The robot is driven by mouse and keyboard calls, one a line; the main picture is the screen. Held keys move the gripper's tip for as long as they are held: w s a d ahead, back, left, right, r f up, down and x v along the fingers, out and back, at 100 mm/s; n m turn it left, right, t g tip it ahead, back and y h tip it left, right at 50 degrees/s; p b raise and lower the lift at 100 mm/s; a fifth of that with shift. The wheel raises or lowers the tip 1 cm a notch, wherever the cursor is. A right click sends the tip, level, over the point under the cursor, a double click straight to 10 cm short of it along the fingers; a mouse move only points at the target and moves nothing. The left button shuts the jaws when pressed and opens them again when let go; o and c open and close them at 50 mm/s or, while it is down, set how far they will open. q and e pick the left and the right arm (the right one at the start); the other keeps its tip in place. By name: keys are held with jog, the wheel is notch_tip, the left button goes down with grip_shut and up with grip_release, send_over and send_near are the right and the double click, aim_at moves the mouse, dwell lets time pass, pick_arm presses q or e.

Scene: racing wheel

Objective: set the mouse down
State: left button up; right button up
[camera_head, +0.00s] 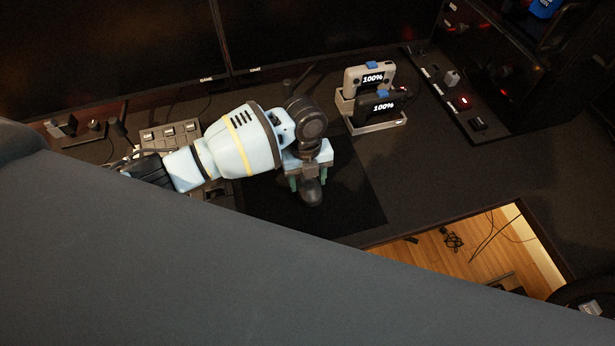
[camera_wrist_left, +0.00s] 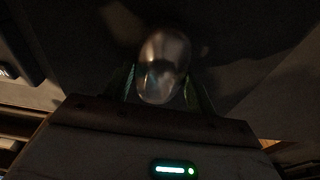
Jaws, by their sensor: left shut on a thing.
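The dark, rounded mouse (camera_head: 312,192) is between the fingers of my left gripper (camera_head: 308,183), over the black mat (camera_head: 352,190) on the desk. In the left wrist view the mouse (camera_wrist_left: 163,65) shows a glossy back, with a green finger of the left gripper (camera_wrist_left: 163,88) on each side. The gripper is shut on it. I cannot tell whether the mouse's underside touches the mat. My right gripper is not in view.
A dock with two battery packs (camera_head: 372,95) stands behind the mat to the right. A keypad panel (camera_head: 172,137) lies left. A switch panel (camera_head: 455,95) is at the upper right. The desk (camera_head: 430,160) is clear right of the mat, up to a cut-out edge.

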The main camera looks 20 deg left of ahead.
pick_arm(q)
jog(key=shift+f, duration=0.1)
jog(key=o, duration=1.1)
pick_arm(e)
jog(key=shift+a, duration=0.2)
pick_arm(q)
jog(key=shift+r, duration=0.25)
notch_tip(320, 180, up, 12)
jog(key=w, duration=0.1)
jog(key=shift+a+f+p, duration=0.15)
jog(key=shift+a+p, duration=0.25)
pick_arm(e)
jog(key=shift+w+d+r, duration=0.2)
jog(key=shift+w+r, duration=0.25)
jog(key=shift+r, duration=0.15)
pick_arm(q)
jog(key=shift+w, duration=0.1)
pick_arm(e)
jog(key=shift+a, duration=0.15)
pick_arm(q)
jog(key=shift+f, duration=0.1)
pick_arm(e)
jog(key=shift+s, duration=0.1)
